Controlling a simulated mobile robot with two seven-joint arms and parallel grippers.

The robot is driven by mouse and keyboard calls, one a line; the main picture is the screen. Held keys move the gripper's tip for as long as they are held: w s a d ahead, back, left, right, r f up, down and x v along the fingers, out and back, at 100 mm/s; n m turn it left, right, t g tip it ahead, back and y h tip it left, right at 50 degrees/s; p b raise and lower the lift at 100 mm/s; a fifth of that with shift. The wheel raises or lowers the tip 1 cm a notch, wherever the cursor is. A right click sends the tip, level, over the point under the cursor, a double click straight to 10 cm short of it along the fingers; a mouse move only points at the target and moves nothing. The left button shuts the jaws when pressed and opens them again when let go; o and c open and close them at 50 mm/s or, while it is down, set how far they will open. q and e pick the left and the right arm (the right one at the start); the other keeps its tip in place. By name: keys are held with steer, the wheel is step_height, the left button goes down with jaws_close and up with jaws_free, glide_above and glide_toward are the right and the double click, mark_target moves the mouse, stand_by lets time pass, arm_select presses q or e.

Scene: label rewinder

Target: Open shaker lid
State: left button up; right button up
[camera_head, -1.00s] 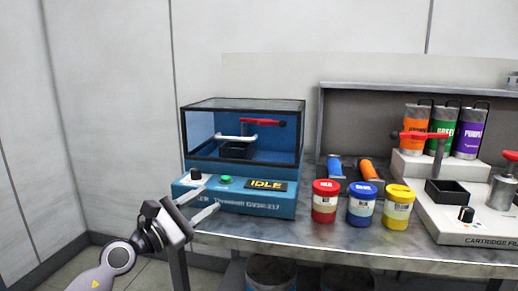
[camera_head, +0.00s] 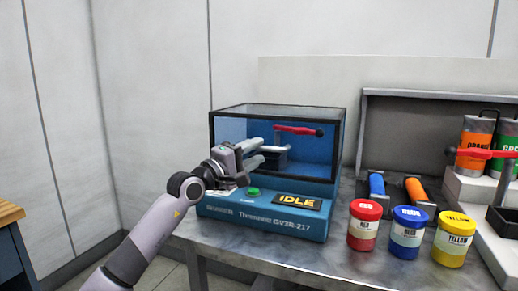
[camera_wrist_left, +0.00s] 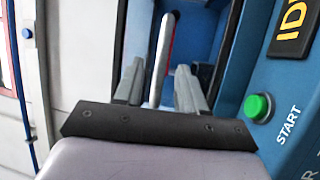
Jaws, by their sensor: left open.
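The shaker (camera_head: 262,228) is a blue box machine on the table, with a clear dark-edged lid (camera_head: 279,111) over its top part. The lid looks closed. A pale bar handle (camera_head: 284,149) is at the lid's front; it also shows in the left wrist view (camera_wrist_left: 160,58). My left gripper (camera_head: 262,154) is open at the front of the lid. In the left wrist view its fingers (camera_wrist_left: 160,88) lie either side of the pale bar. I cannot tell whether they touch it. My right gripper is out of view.
The green START button (camera_head: 253,191) and IDLE display (camera_head: 297,201) are on the shaker's front. A red lever (camera_head: 297,130) shows through the lid. Red (camera_head: 364,226), blue (camera_head: 408,233) and yellow (camera_head: 453,240) jars stand right of the shaker on the table (camera_head: 335,262).

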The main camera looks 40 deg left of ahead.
arm_select(q)
steer(key=shift+x, duration=0.9)
jaws_close()
